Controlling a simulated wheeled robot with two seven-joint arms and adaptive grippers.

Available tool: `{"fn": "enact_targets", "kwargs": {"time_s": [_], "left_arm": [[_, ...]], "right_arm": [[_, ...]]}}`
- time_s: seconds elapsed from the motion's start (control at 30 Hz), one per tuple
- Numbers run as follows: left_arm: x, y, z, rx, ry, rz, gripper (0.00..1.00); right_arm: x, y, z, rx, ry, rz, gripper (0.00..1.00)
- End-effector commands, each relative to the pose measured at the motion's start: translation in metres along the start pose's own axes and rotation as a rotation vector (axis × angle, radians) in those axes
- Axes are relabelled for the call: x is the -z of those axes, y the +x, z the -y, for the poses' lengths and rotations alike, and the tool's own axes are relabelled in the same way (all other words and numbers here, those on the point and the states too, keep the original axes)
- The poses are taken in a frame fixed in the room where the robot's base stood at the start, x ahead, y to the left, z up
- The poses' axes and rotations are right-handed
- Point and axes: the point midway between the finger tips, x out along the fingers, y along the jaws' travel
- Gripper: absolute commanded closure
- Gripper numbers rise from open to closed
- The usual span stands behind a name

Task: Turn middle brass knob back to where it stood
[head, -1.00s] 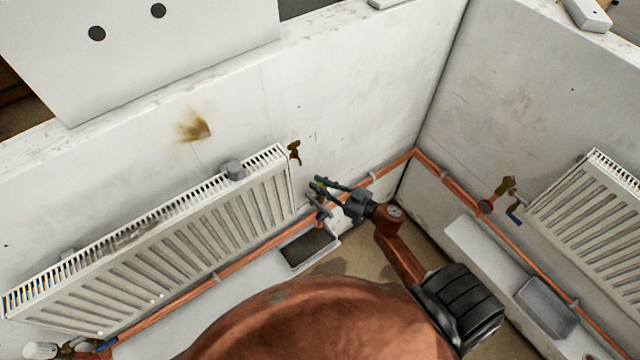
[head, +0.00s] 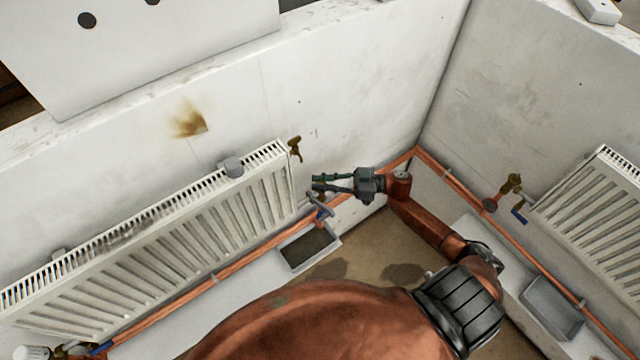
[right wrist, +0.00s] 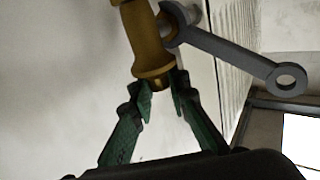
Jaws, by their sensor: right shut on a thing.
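The middle brass knob (right wrist: 150,45) is large at the top of the right wrist view, at the right end of the left radiator's pipework. My right gripper (right wrist: 160,82) has its two green fingers closed on the knob's narrow lower end. In the head view my right gripper (head: 316,184) reaches in from the right, fingers pointing left. There the fingers mostly hide the knob. A grey lever with a ring end (right wrist: 240,55) sits beside the knob; it also shows below the fingers in the head view (head: 320,206). My left gripper is out of view.
The left radiator (head: 190,235) is close left of the gripper, with a brass fitting (head: 295,148) at its top corner. A copper pipe (head: 345,200) runs low along the wall. A dark tray (head: 308,250) lies below. Another brass valve (head: 512,184) is by the right radiator (head: 600,215).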

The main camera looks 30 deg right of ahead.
Motion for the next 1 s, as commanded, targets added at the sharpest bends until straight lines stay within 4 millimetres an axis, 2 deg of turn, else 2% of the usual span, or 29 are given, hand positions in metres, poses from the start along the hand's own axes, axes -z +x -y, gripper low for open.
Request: {"fn": "enact_targets", "kwargs": {"time_s": [0.03, 0.3, 0.87, 0.9, 1.0], "left_arm": [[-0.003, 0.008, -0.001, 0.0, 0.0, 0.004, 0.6], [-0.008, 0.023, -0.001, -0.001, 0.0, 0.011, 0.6], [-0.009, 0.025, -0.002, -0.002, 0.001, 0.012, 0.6], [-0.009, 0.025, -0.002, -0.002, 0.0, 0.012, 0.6], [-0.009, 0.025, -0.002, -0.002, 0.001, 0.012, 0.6]], "right_arm": [[-0.004, -0.001, -0.003, 0.028, -0.001, 0.004, 1.0], [-0.002, -0.001, -0.002, 0.14, -0.001, 0.004, 1.0], [0.0, 0.0, -0.001, 0.172, 0.001, 0.004, 1.0], [0.0, 0.0, -0.001, 0.172, 0.001, 0.004, 0.83], [0.0, 0.0, -0.001, 0.172, 0.001, 0.004, 0.77]]}}
